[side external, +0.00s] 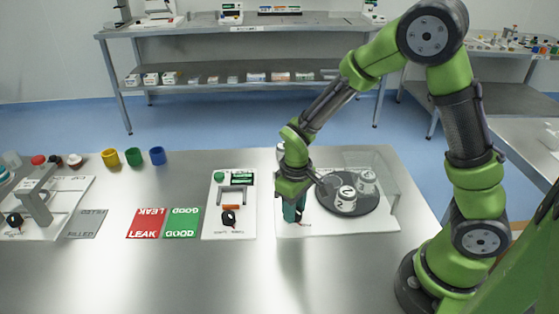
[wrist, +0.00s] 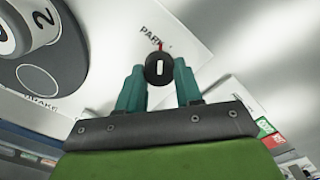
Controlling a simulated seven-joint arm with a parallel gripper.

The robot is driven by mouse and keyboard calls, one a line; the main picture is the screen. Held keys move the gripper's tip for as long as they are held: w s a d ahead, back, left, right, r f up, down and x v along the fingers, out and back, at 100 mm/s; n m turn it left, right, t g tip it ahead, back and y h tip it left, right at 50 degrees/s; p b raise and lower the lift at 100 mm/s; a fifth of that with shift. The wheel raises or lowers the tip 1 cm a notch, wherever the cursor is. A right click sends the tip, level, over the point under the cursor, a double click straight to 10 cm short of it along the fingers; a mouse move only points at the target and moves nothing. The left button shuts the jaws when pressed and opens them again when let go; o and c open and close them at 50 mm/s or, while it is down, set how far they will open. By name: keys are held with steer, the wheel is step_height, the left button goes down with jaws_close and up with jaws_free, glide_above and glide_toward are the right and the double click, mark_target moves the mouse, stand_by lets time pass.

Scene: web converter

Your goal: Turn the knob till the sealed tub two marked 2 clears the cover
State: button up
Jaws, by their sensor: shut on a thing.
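The knob (wrist: 158,68) is black with a white bar on top, and a thin red pointer beside it points toward the word PARK. My gripper (wrist: 160,88) is shut on the knob, one teal finger on each side. In the side view my gripper (side external: 293,213) reaches down at the left front of the white base and mostly hides the knob. A white tub marked 2 (wrist: 28,25) shows partly at the wrist view's upper left. In the side view one tub (side external: 346,200) stands at the turntable's front; another (side external: 366,182) looks hazy behind the clear cover (side external: 385,178).
The dark turntable (side external: 328,203) has an empty ringed spot in the wrist view. Left of it are a white panel (side external: 220,193) with another black knob, green GOOD (side external: 182,223) and red LEAK (side external: 146,223) mats, and colored cups.

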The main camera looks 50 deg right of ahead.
steer(key=m, duration=0.6)
steer(key=shift+d+m, duration=0.1)
steer(key=shift+m, duration=0.2)
stand_by(0.5)
steer(key=o, duration=1)
steer(key=shift+o, duration=0.2)
steer(key=shift+r, duration=0.1)
step_height(320, 180, up, 17)
